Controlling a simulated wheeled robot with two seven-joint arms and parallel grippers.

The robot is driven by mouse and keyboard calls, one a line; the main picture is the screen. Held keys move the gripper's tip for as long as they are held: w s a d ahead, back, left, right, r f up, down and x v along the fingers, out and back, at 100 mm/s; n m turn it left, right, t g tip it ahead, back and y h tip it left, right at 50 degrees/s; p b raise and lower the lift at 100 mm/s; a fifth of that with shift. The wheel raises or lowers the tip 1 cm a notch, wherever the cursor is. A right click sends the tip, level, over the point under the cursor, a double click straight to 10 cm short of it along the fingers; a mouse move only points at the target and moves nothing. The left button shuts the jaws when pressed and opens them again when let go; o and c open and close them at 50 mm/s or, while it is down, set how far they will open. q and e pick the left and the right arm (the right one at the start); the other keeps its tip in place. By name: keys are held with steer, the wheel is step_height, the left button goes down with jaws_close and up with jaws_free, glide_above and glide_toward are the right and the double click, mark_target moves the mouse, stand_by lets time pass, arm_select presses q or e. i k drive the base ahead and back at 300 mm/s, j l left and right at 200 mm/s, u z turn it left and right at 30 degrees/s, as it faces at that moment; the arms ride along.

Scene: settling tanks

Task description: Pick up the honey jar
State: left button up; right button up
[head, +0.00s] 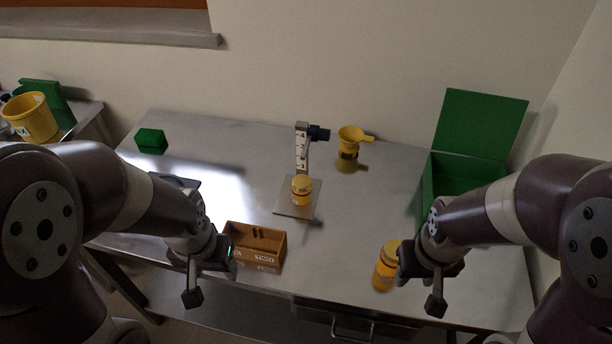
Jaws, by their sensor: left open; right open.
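An orange jar with a yellow lid and a label (385,272) stands near the front right of the steel table. A smaller amber jar with a yellow lid (301,190) stands on the plate of a stand in the middle. I cannot tell from the labels which is the honey jar. My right gripper (435,304) is open, just right of the orange jar; its wrist covers part of that jar's right side. My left gripper (193,297) is open and empty, at the front left beside the wooden box. Neither gripper holds a jar.
The numbered stand (302,150) rises mid-table, with a yellow funnel (350,139) behind it. A wooden box (256,260) sits at the front edge. An open green box (470,172) is at right, a green block (151,141) back left. A yellow bucket (30,117) stands on a side table.

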mark_target(300, 199)
steer(key=i+j+z, duration=0.1)
steer(key=z, duration=0.3)
steer(key=i+j+z, duration=0.15)
steer(key=z, duration=0.3)
